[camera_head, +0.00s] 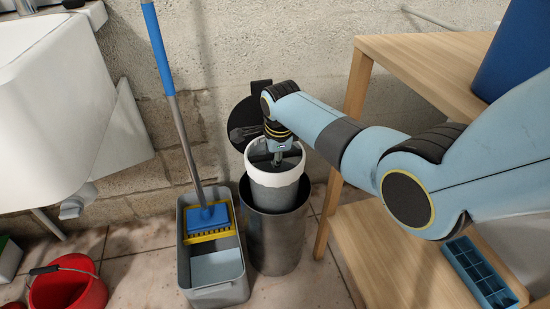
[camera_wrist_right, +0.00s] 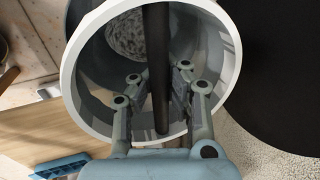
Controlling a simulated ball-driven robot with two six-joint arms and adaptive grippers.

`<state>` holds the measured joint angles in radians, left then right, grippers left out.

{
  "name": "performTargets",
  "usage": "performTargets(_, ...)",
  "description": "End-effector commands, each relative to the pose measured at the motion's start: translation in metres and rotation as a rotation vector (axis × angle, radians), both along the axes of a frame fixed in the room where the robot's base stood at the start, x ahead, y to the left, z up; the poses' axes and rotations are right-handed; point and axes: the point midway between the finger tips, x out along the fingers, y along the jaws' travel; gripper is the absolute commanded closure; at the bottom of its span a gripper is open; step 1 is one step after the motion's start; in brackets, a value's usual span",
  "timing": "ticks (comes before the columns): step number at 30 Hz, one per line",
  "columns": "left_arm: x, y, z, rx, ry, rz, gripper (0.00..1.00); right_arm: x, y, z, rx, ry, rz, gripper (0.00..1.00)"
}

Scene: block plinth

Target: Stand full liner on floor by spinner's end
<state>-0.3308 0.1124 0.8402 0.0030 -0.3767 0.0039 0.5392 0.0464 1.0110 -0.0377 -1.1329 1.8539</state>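The liner (camera_head: 274,192) is a grey tub with a white rim. It stands partly inside the metal bin (camera_head: 275,245), its upper part well above the bin's rim. In the right wrist view a dark bar crosses the liner's mouth (camera_wrist_right: 75,100), and a speckled grey mass (camera_wrist_right: 126,36) lies deep inside. My right gripper (camera_head: 277,158) reaches into the mouth from above, its fingers (camera_wrist_right: 160,72) closed about the bar. A grey mop bucket (camera_head: 215,293) with a yellow wringer (camera_head: 208,237) stands just left of the bin. My left gripper is out of view.
A blue-handled mop (camera_head: 165,50) stands in the grey bucket. The bin's black lid (camera_head: 244,122) is up behind the liner. A wooden shelf unit (camera_head: 362,240) is close on the right. A red bucket (camera_head: 68,287) and white sink (camera_head: 50,100) are left. Tiled floor (camera_head: 140,270) shows between the buckets.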

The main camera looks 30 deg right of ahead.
Motion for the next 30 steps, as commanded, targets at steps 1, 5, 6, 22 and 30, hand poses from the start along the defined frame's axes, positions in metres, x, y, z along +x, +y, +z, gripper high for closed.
performTargets(1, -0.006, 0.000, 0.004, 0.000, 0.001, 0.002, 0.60, 0.002, 0.000, 0.011, 0.000, -0.005, 0.000, 1.00)
performTargets(5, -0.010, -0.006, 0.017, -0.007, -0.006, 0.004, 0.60, 0.002, 0.000, 0.030, 0.000, -0.007, 0.001, 1.00)
performTargets(6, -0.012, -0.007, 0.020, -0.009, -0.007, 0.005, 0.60, 0.003, 0.000, 0.035, 0.000, -0.007, 0.001, 1.00)
performTargets(22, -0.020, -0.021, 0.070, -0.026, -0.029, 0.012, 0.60, 0.002, 0.000, 0.101, 0.000, -0.005, 0.000, 1.00)
performTargets(30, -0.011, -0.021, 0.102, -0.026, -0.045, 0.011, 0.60, 0.002, 0.000, 0.134, 0.000, -0.005, 0.000, 1.00)
